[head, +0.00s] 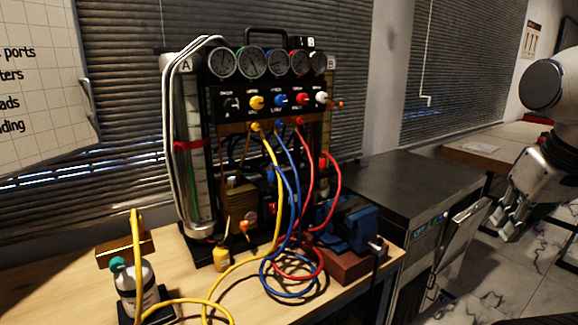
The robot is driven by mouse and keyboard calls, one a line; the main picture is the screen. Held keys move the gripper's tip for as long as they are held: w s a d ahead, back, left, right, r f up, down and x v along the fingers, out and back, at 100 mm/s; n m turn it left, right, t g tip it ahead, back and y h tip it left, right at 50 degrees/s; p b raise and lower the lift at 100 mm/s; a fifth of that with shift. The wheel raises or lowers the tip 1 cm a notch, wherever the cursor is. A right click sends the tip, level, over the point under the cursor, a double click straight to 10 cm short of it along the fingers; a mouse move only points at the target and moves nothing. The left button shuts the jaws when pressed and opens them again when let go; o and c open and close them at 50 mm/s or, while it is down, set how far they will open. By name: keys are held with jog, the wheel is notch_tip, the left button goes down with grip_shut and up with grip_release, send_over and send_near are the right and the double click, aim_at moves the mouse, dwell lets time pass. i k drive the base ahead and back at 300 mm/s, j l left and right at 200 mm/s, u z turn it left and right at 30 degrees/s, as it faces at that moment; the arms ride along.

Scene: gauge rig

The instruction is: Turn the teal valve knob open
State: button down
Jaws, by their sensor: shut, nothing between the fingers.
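The teal valve knob (117,264) sits on top of a small white cylinder (133,286) at the front left of the wooden bench. The cylinder stands upright in a dark base, and its label is too small to read. A yellow hose (136,245) rises beside the knob. My gripper (507,226) is at the far right of the head view, over the floor beyond the bench. It is shut and empty, points downward, and is far from the knob. How far the valve is turned cannot be told.
A gauge rig (265,100) with several dials stands on the bench. Yellow, blue and red hoses (290,290) loop across the bench front. A blue vise (345,228) sits at the bench's right. A grey cabinet (400,185) stands between the bench and my gripper.

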aim_at(117, 265)
jog(key=u, duration=1.55)
